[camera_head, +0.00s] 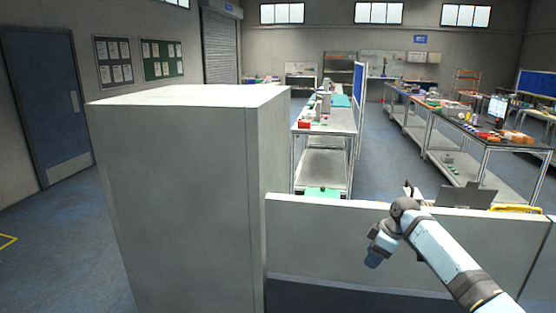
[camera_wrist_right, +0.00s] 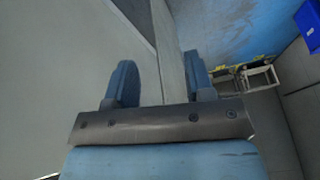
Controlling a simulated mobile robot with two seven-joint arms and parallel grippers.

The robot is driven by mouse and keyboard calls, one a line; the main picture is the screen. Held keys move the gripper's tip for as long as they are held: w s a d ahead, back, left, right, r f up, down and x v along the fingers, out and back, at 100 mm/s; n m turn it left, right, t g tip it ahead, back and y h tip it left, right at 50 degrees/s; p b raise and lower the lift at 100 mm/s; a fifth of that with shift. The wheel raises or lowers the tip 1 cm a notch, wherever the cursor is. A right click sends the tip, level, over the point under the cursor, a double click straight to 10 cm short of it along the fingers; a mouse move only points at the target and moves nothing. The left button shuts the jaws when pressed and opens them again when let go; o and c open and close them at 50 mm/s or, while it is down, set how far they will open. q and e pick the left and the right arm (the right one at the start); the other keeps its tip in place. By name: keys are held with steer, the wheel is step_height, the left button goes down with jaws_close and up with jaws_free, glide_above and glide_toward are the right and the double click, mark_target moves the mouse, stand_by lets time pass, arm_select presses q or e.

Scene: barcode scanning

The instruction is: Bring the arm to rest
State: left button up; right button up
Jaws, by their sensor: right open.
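My right arm (camera_head: 446,257) comes in from the lower right in the head view, bent at a dark joint. My right gripper (camera_head: 373,258) hangs at its end in front of the low grey wall. In the right wrist view its two blue fingers (camera_wrist_right: 160,84) stand wide apart. Nothing is between them. My left gripper is in neither view.
A tall grey block (camera_head: 180,200) stands close on the left. A low grey wall (camera_head: 320,235) runs from it to the right, close to my right arm. Workbenches (camera_head: 323,128) with small items stand beyond. A blue door (camera_head: 45,105) is at far left.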

steer(key=s+a+f+m+t, duration=0.2)
steer(key=s+a+f, duration=0.2)
steer(key=s+f, duration=0.6)
steer(key=s+a+f+m+t, duration=0.2)
steer(key=s+a+f, duration=0.2)
steer(key=s+f, duration=0.7)
steer(key=s+d+f+m+t+h, duration=0.1)
steer(key=s+m+t, duration=0.5)
steer(key=s, duration=1.8)
